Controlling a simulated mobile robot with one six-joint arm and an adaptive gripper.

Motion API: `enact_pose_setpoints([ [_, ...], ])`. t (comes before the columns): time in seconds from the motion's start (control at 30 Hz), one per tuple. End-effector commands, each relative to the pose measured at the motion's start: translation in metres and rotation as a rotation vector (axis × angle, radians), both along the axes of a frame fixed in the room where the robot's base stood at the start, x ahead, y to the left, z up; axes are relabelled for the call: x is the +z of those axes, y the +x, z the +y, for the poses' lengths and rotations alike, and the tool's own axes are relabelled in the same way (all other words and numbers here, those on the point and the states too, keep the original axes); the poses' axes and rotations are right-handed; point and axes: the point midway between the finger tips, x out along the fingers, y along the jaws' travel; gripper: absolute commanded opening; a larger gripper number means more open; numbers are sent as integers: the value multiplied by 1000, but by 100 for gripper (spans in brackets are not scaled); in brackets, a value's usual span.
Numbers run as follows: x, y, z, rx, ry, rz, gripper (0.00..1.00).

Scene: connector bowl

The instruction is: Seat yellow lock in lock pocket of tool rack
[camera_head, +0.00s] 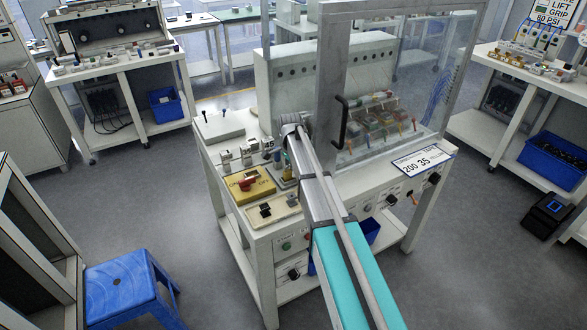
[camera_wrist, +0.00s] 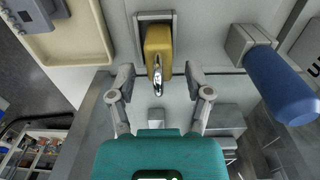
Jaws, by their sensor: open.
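In the wrist view the yellow lock (camera_wrist: 158,42) has a shiny metal shackle pointing down the picture. Its far end lies inside the dark-rimmed lock pocket (camera_wrist: 141,20) on the grey tool rack (camera_wrist: 209,42). How deep it sits I cannot tell. My gripper (camera_wrist: 159,76) is open and empty. Its two fingers stand to the left and right of the shackle, clear of the lock. In the head view my arm reaches over the bench, and its end and the lock are too small or hidden to tell apart.
A blue cylindrical handle (camera_wrist: 280,84) in a grey holder stands right of the lock. A cream tray (camera_wrist: 98,48) is to the left. On the bench, a yellow switch panel (camera_head: 241,194) with a red knob sits left of my arm. A clear guard with a black handle (camera_head: 341,122) rises behind.

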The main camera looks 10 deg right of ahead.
Motion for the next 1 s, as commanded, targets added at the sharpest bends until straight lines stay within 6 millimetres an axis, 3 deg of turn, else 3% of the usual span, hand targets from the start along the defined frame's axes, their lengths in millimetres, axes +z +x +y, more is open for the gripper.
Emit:
enact_pose_setpoints([
  [1.0,87,1,0,0,0,0,65],
])
